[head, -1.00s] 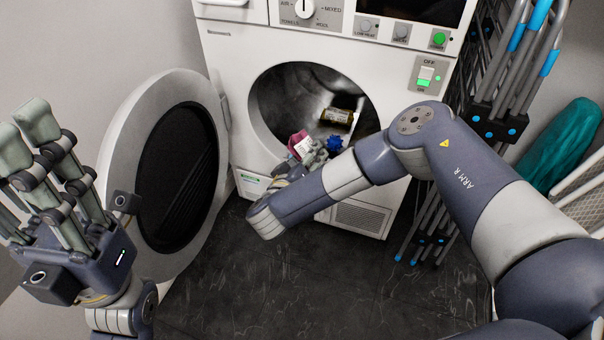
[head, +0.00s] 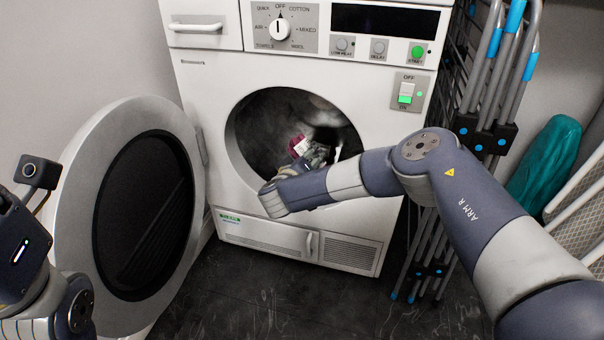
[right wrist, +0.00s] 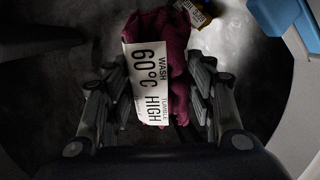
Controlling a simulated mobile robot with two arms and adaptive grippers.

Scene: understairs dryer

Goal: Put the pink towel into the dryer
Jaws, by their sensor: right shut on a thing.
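The dryer (head: 205,95) faces me with its round door (head: 72,190) swung open to the left. My right gripper (head: 318,153) is inside the drum opening, shut on the dark pink towel (head: 298,146). In the right wrist view the towel (right wrist: 178,40) hangs between the fingers of the gripper (right wrist: 160,95). A white care label reading 60°C HIGH (right wrist: 150,85) covers part of it. Of my left gripper, only the base (head: 18,245) shows at the left edge; its fingers are out of view.
A yellow and dark item (right wrist: 195,12) lies in the drum beyond the towel. Folded metal racks with blue parts (head: 490,100) stand close to the dryer's right side. A teal item (head: 545,160) is behind them. The dark floor (head: 250,290) in front is clear.

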